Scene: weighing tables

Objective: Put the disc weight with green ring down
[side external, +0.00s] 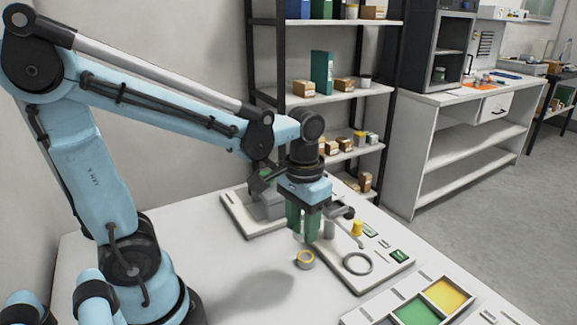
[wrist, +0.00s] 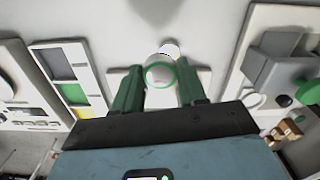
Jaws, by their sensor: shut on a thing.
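The disc weight with green ring (wrist: 160,74) shows in the wrist view as a pale round piece with a green rim, between the green fingertips. My gripper (wrist: 159,86) is shut on it. In the side external view my gripper (side external: 303,228) points down above the white table (side external: 215,235), and the held weight is mostly hidden by the fingers. A small yellowish ring-shaped piece (side external: 305,260) sits on the table just below and in front of the fingers. A white round thing (wrist: 171,49) lies beyond the weight in the wrist view.
A pale board (side external: 385,262) with a grey ring (side external: 357,264), a yellow cylinder (side external: 357,227) and a grey cylinder (side external: 329,229) lies right of my gripper. A tray with green and yellow panels (side external: 418,312) is at front right. A grey device (side external: 266,205) stands behind. Table space at left is clear.

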